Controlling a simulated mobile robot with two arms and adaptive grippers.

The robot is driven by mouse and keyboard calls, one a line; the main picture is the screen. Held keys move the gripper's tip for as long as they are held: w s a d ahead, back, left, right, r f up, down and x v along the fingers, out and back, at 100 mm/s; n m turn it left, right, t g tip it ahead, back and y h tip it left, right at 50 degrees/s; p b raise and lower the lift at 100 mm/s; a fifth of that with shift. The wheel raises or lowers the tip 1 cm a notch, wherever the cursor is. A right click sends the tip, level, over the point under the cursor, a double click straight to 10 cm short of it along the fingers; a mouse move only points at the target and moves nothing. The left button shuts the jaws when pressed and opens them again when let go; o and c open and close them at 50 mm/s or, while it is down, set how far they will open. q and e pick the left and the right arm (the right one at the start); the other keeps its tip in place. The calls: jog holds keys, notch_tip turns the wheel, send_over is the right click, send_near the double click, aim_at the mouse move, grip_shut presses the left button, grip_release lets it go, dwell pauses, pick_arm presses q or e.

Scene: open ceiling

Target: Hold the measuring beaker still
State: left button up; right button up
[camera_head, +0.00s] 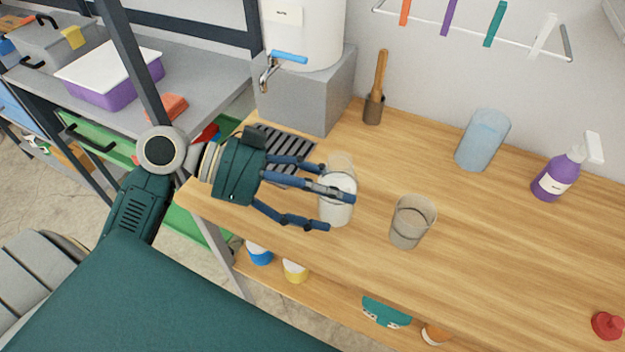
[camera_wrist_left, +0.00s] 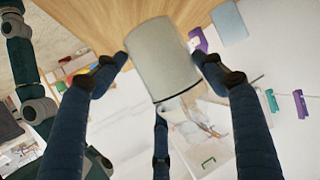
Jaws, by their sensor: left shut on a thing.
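The measuring beaker (camera_head: 337,210) is a pale, whitish cylinder near the left end of the wooden counter (camera_head: 520,255). My left gripper (camera_head: 336,200) reaches in from the left with its dark blue fingers around it and is shut on it. In the left wrist view the beaker (camera_wrist_left: 160,60) is a plain grey cylinder between the left gripper's fingers (camera_wrist_left: 163,75). Fingers partly cover it in the head view, and I cannot tell whether its base touches the counter. My right gripper is in neither view.
A clear cup (camera_head: 410,222) stands just right of the beaker. A drain grate (camera_head: 275,146) and white tank (camera_head: 305,30) with a tap are behind my gripper.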

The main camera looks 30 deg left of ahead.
pick_arm(q)
jog(key=s+d+m+g, duration=0.5)
jog(key=d+m+g, duration=0.1)
jog(key=d, duration=0.5)
jog(key=shift+s+d+g+h, duration=0.25)
jog(key=shift+g+h, duration=0.15)
jog(key=shift+g, duration=0.2)
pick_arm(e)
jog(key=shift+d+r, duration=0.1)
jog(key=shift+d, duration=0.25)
